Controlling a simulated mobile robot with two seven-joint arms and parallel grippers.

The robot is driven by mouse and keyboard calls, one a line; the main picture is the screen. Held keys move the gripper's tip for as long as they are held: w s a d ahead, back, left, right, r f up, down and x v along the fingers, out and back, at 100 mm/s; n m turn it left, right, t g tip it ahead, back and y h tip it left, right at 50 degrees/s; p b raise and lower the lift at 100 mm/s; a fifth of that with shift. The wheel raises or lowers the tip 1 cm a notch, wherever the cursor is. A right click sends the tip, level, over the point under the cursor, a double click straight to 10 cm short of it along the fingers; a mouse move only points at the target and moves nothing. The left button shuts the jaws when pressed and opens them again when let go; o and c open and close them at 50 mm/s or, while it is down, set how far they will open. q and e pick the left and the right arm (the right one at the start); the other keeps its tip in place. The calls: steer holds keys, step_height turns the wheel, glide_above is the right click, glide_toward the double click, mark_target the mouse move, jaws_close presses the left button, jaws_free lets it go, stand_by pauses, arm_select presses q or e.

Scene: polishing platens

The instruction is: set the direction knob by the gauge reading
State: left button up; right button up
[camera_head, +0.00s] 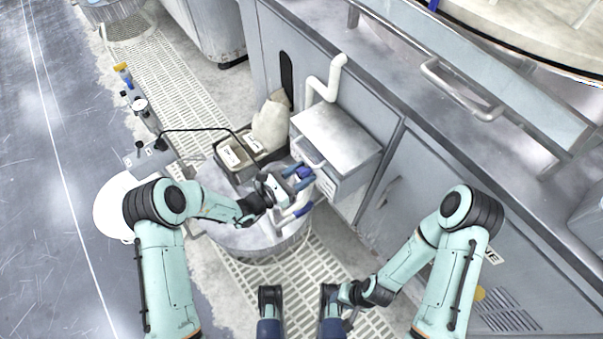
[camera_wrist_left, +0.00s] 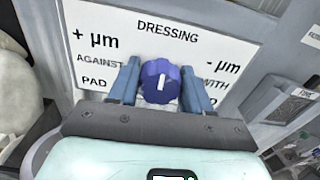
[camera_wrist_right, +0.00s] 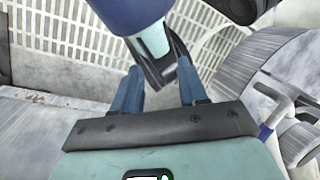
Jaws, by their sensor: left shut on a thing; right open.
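The blue direction knob (camera_wrist_left: 160,82) is on a white panel (camera_wrist_left: 95,22) in the left wrist view. The panel reads DRESSING, with "+ µm AGAINST PAD" at left and "- µm WITH" at right. The knob's white mark is near vertical. My left gripper (camera_wrist_left: 159,88) is shut on the knob, one finger on each side. In the head view the left gripper (camera_head: 298,178) is at the grey box's front. A small round white-faced gauge (camera_head: 140,104) is at upper left; its reading is too small to tell. My right gripper (camera_wrist_right: 160,88) is open and empty.
The grey box (camera_head: 340,138) is on the cabinet wall, with a white pipe (camera_head: 322,88) above. A tray (camera_head: 232,157) and a pale sack (camera_head: 271,124) are beside the left gripper. A round platen (camera_head: 250,238) is below. Grated floor (camera_head: 275,290) is in front.

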arm_select(q)
steer(key=n+p, duration=0.1)
steer(key=n, duration=0.3)
steer(key=shift+a, duration=0.1)
steer(key=shift+w+n+p, duration=0.1)
steer(key=shift+n+p, duration=0.65)
steer(key=shift+n, duration=1.55)
arm_select(e)
steer(key=shift+s+r, duration=0.25)
steer(key=shift+r, duration=0.3)
steer(key=shift+s+r, duration=0.2)
steer(key=shift+r, duration=0.3)
arm_select(q)
steer(key=shift+f, duration=0.1)
steer(key=o, duration=1)
steer(key=shift+a, duration=0.1)
steer(key=v, duration=1.3)
steer(key=shift+p, duration=0.45)
arm_select(e)
steer(key=shift+s+r+g, duration=0.15)
steer(key=shift+r+g, duration=0.15)
steer(key=shift+r, duration=0.05)
